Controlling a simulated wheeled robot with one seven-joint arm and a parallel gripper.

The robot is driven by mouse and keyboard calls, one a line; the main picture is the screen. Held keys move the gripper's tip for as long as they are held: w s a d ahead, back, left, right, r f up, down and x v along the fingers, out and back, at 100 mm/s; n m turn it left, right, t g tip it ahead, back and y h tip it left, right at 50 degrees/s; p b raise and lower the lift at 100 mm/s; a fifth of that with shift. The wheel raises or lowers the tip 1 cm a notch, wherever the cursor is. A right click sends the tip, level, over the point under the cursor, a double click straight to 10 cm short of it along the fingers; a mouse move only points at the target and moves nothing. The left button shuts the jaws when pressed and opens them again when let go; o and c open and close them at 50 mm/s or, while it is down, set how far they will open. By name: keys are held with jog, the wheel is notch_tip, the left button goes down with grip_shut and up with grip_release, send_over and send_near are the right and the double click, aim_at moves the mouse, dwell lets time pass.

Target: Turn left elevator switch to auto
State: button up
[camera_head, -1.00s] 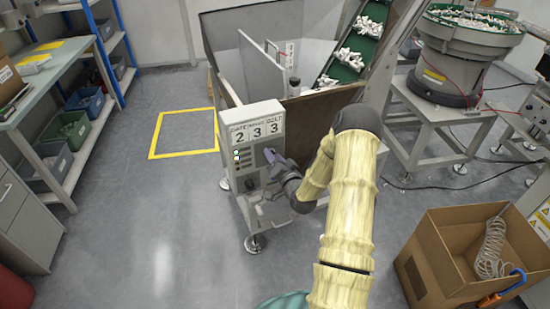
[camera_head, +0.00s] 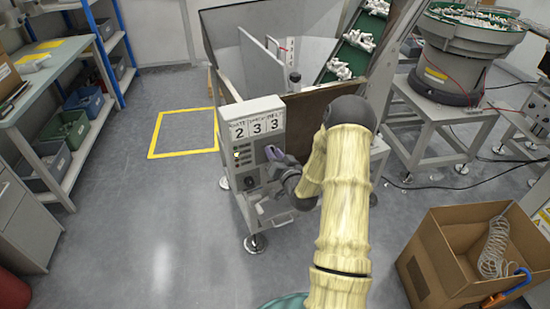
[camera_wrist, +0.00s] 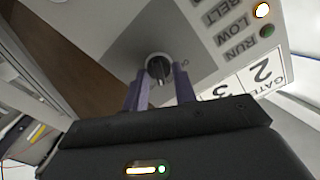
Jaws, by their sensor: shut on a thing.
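In the wrist view, a round dark switch knob (camera_wrist: 158,66) with a light pointer mark sits on the grey panel (camera_wrist: 190,40). The two purple fingers of my gripper (camera_wrist: 160,82) are closed on the knob from both sides. The position label by the knob is too small to read.
A cardboard box (camera_head: 465,262) with coiled hose stands at the lower right. A bowl feeder (camera_head: 462,45) is at the back right. Floor to the left is clear.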

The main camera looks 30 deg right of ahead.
jog(key=shift+a+n+b, duration=0.15)
jog(key=shift+n+b, duration=2.1)
jog(key=shift+n, duration=0.55)
jog(key=o, duration=1)
jog(key=shift+s, duration=0.15)
jog(key=s+p, duration=0.2)
jog(key=s, duration=0.3)
jog(key=s+p, duration=0.3)
jog(key=s, duration=0.3)
jog(key=s+p, duration=0.3)
jog(key=s, duration=0.3)
jog(key=shift+a, duration=0.3)
